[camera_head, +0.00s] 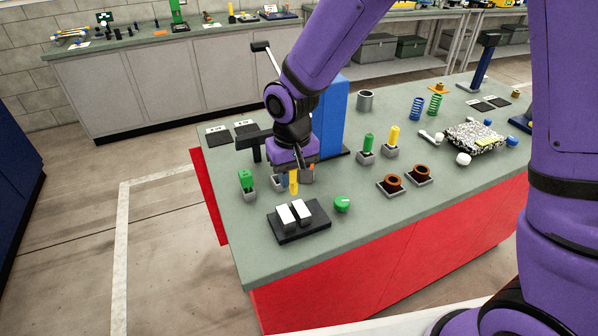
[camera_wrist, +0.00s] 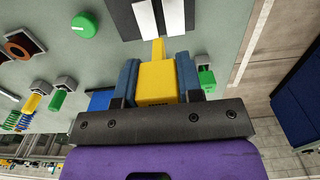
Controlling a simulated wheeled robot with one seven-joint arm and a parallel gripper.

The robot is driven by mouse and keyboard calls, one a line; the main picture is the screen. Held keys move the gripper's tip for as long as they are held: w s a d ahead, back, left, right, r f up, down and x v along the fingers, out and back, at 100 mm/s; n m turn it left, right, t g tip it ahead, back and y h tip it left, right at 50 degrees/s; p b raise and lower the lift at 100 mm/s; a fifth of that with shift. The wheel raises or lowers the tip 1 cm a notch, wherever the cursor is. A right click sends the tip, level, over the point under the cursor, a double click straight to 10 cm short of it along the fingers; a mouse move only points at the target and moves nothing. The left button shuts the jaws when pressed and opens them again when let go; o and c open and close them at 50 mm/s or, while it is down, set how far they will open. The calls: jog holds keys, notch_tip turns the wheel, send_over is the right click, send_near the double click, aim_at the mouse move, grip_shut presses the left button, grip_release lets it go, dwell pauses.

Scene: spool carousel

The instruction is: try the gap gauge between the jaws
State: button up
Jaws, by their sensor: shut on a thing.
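My gripper (camera_head: 294,170) is shut on a yellow gap gauge (camera_head: 294,183), whose thin tongue points down. In the wrist view the gauge (camera_wrist: 157,82) sits between my blue fingers, its tongue towards the jaws. The jaws are two white blocks (camera_head: 285,217) side by side on a black base (camera_head: 314,226), with a narrow dark gap between them. The jaws also show at the top of the wrist view (camera_wrist: 143,18). The tongue appears in line with the gap there. In the head view the gauge is behind and above the jaws, apart from them.
A green gauge (camera_head: 246,180) stands in a grey holder left of my gripper. A green knob (camera_head: 342,204) is right of the jaws. Green (camera_head: 368,143) and yellow (camera_head: 394,137) handled pieces stand behind. Two brown rings (camera_head: 393,181) lie on grey holders. The front bench edge is clear.

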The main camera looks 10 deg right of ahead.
aim_at(293, 193)
jog(key=shift+f, duration=0.1)
jog(key=shift+f, duration=2.65)
jog(key=shift+f, duration=1.8)
dwell(1.0)
jog(key=shift+r, duration=0.1)
dwell(0.9)
jog(key=shift+r, duration=3.7)
